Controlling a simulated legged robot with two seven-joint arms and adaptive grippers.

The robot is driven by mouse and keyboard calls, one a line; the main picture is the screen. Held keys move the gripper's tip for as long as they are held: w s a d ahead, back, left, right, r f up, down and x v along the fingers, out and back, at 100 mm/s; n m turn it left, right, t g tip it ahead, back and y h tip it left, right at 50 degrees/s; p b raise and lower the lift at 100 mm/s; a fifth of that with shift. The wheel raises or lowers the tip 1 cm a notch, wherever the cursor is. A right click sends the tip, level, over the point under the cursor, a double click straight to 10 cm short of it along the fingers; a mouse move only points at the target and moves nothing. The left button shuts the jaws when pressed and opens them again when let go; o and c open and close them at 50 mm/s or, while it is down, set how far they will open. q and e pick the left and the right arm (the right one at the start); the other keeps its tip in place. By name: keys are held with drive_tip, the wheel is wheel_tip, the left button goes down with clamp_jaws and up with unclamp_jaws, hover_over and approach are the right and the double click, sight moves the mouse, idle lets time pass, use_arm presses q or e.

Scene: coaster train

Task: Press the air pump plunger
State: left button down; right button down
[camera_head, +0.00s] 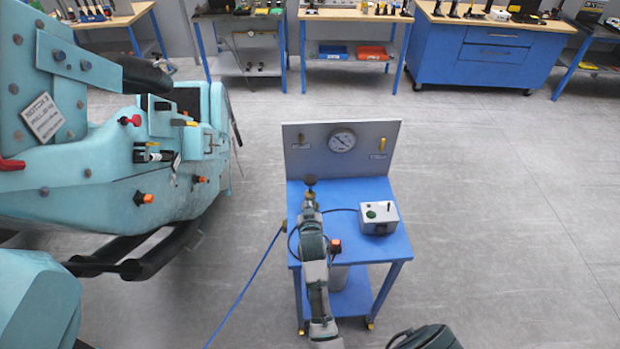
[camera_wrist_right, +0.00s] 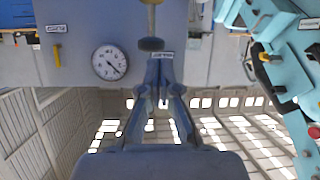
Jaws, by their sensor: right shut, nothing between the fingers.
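The air pump plunger has a dark round knob (camera_head: 311,180) and stands on the left side of the blue cart. In the right wrist view, which looks upside down, the knob (camera_wrist_right: 152,44) sits on a brass rod (camera_wrist_right: 151,18). My right gripper (camera_head: 310,205) reaches over the cart. In the right wrist view my right gripper (camera_wrist_right: 158,60) is shut and empty, its fingertips close to the knob. I cannot tell whether they touch it. The arm hides part of the pump. My left gripper is not in view.
The blue cart (camera_head: 352,250) carries a grey panel with a gauge (camera_head: 342,140) and a small control box (camera_head: 378,217) on the right. A blue hose (camera_head: 250,292) runs off to the lower left. A teal coaster car (camera_head: 100,165) stands left. Floor on the right is clear.

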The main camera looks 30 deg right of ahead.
wheel_tip(320, 180, up, 7)
drive_tip(key=w+d+m+h, duration=0.1)
drive_tip(key=w, duration=0.1)
drive_tip(key=shift+d+m+t+h, duration=0.3)
drive_tip(key=shift+m+h, duration=0.1)
drive_tip(key=shift+w+d+f, duration=0.1)
drive_tip(key=shift+w, duration=0.05)
drive_tip(key=p, duration=0.2)
hover_over(310, 182)
wheel_tip(310, 182, down, 2)
drive_tip(key=shift+f, duration=0.2)
wheel_tip(310, 182, down, 3)
drive_tip(key=shift+r, duration=0.15)
drive_tip(key=shift+f, duration=0.7)
drive_tip(key=shift+f, duration=0.1)
